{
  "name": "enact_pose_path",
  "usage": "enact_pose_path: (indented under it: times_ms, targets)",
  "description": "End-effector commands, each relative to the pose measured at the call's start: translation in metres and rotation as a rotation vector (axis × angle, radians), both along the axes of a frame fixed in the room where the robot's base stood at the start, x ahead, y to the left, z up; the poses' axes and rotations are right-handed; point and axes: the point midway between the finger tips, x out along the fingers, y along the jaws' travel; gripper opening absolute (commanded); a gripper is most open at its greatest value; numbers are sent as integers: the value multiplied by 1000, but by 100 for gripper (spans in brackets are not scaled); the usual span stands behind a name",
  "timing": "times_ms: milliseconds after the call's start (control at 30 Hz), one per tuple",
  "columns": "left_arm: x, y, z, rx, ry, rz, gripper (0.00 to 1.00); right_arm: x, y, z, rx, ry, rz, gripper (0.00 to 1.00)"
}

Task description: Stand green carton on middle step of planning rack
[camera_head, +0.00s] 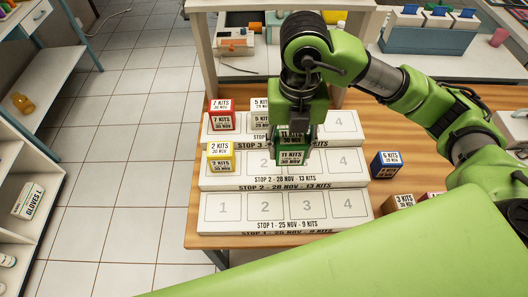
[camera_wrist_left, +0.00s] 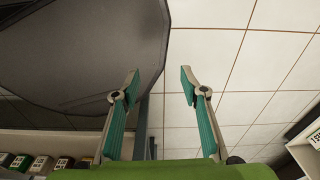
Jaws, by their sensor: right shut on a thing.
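The green carton (camera_head: 291,157), labelled "11 KITS 30 NOV", is in my right gripper (camera_head: 293,136), which is shut on it from above. The carton looks upright and is over the third place of the middle step; I cannot tell whether it touches the step. The planning rack (camera_head: 285,182) has three numbered steps, the middle one marked "STOP 2". A yellow carton (camera_head: 220,157) stands on the middle step's place 1. My left gripper (camera_wrist_left: 160,95) is open and empty in the left wrist view, and out of the head view.
A red carton (camera_head: 221,116) and a "5 KITS" carton (camera_head: 261,112) stand on the top step. The lowest step (camera_head: 285,207) is empty. A blue carton (camera_head: 386,164) and a "3 KITS" carton (camera_head: 399,202) are on the table right of the rack.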

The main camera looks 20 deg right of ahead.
Motion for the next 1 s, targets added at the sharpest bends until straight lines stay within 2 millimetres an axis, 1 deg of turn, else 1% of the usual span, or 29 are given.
enact_pose_path:
  times_ms: [33, 67, 200, 300, 400, 567, 600, 700, 800, 1000]
  targets:
    - [0, -1, 9, -1, -1, 0, 40, 10, 8, -2, 2, 6, -1, 20]
    - [0, -1, 11, -1, -1, 0, 40, 17, 12, -5, 1, 5, 0, 20]
    - [1, 4, 17, 5, -2, 0, 40, 36, 24, -34, -1, 5, 0, 20]
    - [1, 10, 21, 12, -2, 1, 40, 46, 30, -49, -1, 3, 1, 20]
    - [1, 14, 23, 16, -2, 3, 40, 53, 34, -58, 2, 2, 0, 20]
    - [1, 15, 27, 16, -3, 5, 40, 60, 39, -70, 1, 2, 1, 20]
    - [1, 14, 33, 17, -2, 5, 40, 59, 37, -74, -2, 5, 0, 20]
    - [1, 14, 40, 16, -1, 4, 40, 59, 37, -88, -1, 4, 0, 20]
    - [1, 14, 42, 16, -1, 4, 40, 60, 37, -97, 0, 0, 1, 20]
    - [1, 12, 40, 14, -1, 4, 40, 60, 37, -99, 1, -1, 1, 20]
